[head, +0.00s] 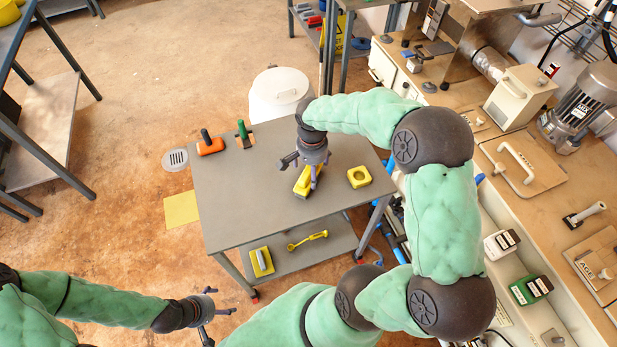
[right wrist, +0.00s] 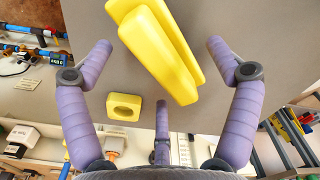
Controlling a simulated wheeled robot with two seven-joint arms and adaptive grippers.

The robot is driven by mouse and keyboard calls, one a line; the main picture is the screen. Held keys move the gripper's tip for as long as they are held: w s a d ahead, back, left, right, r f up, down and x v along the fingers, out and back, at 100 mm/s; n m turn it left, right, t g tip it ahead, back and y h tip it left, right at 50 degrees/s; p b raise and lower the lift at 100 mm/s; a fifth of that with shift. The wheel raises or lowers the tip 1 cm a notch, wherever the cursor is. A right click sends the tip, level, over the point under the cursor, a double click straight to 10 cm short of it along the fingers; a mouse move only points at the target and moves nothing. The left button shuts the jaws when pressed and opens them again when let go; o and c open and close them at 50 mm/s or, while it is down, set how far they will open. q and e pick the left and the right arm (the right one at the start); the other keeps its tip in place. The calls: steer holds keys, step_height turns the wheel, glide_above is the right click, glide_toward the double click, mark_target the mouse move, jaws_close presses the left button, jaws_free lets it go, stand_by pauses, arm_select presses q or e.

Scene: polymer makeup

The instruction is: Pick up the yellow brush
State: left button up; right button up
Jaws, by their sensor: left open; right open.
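The yellow brush (head: 302,186) lies on the grey table top, partly hidden under my right gripper. In the right wrist view the yellow brush (right wrist: 160,50) shows as a long two-level block, lying slantwise between the spread fingers. My right gripper (head: 300,171) is open just above it, pointing down; its purple fingers (right wrist: 160,60) stand apart on either side and no grip shows. My left gripper (head: 216,314) is open and empty at the lower left, away from the table.
A yellow block with a hole (head: 359,177) lies right of the brush. An orange tool (head: 210,145) and a green-handled tool (head: 243,131) lie at the back left. The lower shelf (head: 290,262) holds yellow items. A white bin (head: 279,93) stands behind; a cluttered counter (head: 520,205) is to the right.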

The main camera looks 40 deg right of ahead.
step_height(320, 180, down, 5)
steer(key=shift+s+a+r+b, duration=0.1)
steer(key=shift+r+b, duration=0.05)
steer(key=shift+b, duration=0.75)
steer(key=c, duration=1.3)
steer(key=shift+r, duration=0.15)
steer(key=shift+r+p, duration=0.3)
steer(key=shift+r, duration=0.35)
steer(key=s+a+r+p, duration=0.2)
steer(key=s+a+r, duration=0.1)
steer(key=r, duration=0.1)
steer(key=s+a+r+p, duration=0.1)
steer(key=s+a+r, duration=0.2)
steer(key=s, duration=0.1)
steer(key=s+a+r+p, duration=0.2)
steer(key=s+a+r, duration=0.1)
steer(key=r, duration=0.1)
steer(key=shift+s+a+r+p, duration=0.15)
steer(key=shift+s+r+p, duration=0.1)
steer(key=shift+r+p, duration=0.1)
